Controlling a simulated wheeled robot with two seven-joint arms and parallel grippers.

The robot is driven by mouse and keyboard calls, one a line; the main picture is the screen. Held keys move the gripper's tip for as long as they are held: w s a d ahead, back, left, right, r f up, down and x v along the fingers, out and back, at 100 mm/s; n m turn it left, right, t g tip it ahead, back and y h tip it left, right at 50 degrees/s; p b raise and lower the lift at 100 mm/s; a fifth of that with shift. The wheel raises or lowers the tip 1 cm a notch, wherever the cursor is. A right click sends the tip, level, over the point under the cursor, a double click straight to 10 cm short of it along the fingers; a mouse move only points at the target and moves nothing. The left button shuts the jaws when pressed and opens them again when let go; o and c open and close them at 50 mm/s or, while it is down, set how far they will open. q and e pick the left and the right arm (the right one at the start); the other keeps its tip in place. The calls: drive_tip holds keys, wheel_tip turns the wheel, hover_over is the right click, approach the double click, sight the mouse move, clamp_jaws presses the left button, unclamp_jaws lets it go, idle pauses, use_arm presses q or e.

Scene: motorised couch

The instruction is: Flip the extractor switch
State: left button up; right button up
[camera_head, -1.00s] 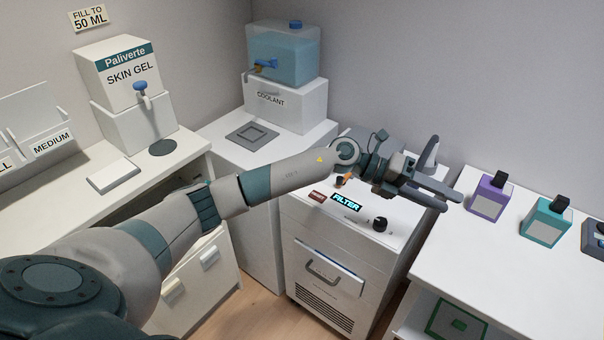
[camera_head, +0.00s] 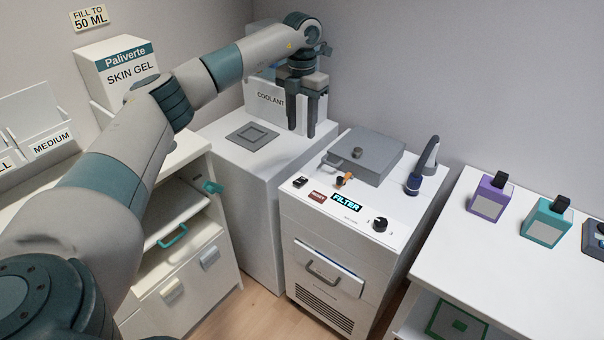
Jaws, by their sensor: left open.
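The white machine (camera_head: 330,262) stands in the middle with a control panel on top. The panel has a small black rocker switch (camera_head: 300,182) at the left. It also has a small black control with an orange part (camera_head: 344,180), a red label, a lit display (camera_head: 346,203) reading FILTER, and a black knob (camera_head: 380,224). I cannot tell which control is the extractor switch or its position. My left gripper (camera_head: 301,132) is open and empty, fingers pointing down, in front of the COOLANT block and up-left of the panel. My right gripper is not in view.
A grey lid (camera_head: 365,158) and an upright hose-like nozzle (camera_head: 424,168) sit on the machine. The coolant tank's white base (camera_head: 264,104) stands behind my gripper. A grey square plate (camera_head: 251,136) lies at the left.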

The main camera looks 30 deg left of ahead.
use_arm(q)
drive_tip(key=shift+f, duration=0.1)
drive_tip(key=p, duration=0.1)
approach(302, 179)
wheel_tip(302, 179, down, 8)
drive_tip(key=shift+r+p, duration=0.25)
drive_tip(key=shift+p, duration=1)
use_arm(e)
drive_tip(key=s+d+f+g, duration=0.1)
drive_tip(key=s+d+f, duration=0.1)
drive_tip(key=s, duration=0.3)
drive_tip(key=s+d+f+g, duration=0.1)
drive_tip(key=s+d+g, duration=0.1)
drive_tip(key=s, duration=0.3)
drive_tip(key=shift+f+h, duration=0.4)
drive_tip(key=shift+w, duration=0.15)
